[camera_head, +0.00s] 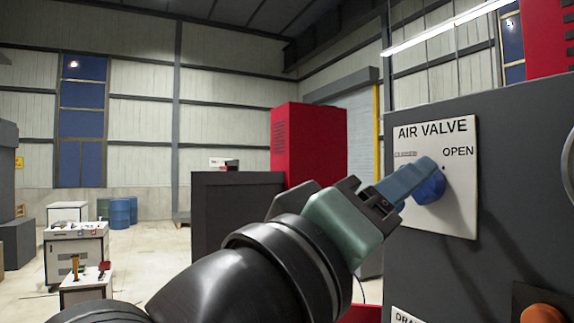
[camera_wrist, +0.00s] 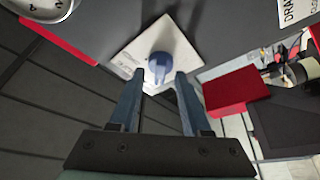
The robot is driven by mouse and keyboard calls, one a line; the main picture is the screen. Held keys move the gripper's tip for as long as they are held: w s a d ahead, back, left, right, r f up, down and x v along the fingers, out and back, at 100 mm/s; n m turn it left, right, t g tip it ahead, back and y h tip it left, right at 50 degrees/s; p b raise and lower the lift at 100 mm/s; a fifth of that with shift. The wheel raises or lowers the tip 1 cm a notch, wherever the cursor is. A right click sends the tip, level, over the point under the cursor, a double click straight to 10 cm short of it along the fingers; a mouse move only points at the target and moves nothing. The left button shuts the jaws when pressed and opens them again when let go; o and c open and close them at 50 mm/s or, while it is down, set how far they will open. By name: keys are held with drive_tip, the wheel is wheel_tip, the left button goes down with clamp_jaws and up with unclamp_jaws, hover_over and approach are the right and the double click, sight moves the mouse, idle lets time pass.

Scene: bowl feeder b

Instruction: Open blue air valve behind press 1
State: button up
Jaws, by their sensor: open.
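The blue air valve knob (camera_head: 430,187) sits on a white plate (camera_head: 462,215) marked AIR VALVE, with OPEN printed at the upper right. The plate is on a dark grey panel (camera_head: 420,265). My gripper (camera_head: 425,168) reaches in from the lower left, and its blue fingers overlap the knob in the head view. In the wrist view the knob (camera_wrist: 159,68) shows between the fingertips of my open gripper (camera_wrist: 160,76). A gap shows on each side; I cannot tell how deep the fingers reach around it.
An orange knob (camera_head: 542,313) and a label starting DRA (camera_head: 404,317) sit lower on the panel. A round gauge (camera_wrist: 45,6) and a red box (camera_wrist: 236,91) show in the wrist view. A red cabinet (camera_head: 310,140) stands behind; open floor lies to the left.

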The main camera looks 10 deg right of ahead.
drive_tip(key=shift+w+d, duration=0.15)
drive_tip(key=shift+d, duration=0.15)
drive_tip(key=shift+a, duration=0.1)
clamp_jaws()
